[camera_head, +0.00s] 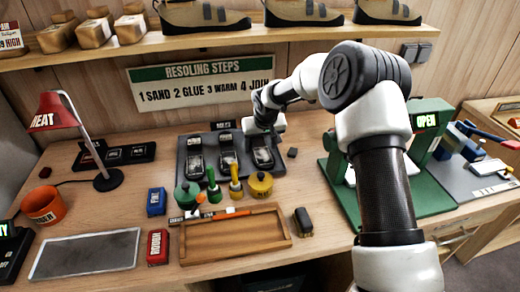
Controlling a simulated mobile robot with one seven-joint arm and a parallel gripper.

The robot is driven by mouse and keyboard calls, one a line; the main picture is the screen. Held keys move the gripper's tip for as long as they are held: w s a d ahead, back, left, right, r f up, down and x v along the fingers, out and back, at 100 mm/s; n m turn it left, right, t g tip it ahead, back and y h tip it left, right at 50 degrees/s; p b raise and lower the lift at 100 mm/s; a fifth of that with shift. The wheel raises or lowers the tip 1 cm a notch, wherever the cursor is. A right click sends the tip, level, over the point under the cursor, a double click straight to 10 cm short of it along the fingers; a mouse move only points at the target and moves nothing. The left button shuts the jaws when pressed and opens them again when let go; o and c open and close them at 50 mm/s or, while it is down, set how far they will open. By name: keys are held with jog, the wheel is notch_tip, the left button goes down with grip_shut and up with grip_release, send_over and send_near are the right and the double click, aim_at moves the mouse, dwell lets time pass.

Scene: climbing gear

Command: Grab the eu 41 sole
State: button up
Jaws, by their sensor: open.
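Several dark soles lie in the slots of a grey rack (182,174) at the back middle of the bench. I see a left sole (196,152), a middle sole (228,158) and a right sole (263,157). Their size marks are too small to read, so I cannot tell which is EU 41. My gripper (265,136) is open, just above the far end of the right sole. Its fingertips are small and partly hidden, and I cannot tell whether they touch that sole.
Green and yellow pots (260,184) with brushes stand right in front of the rack. A wooden tray (237,252), a red block (158,247) and a blue block (156,201) lie nearer. A heat lamp (56,112) stands left; a green press (432,160) stands right.

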jog(key=c, duration=1.2)
jog(key=shift+r, duration=0.1)
jog(key=shift+c, duration=0.2)
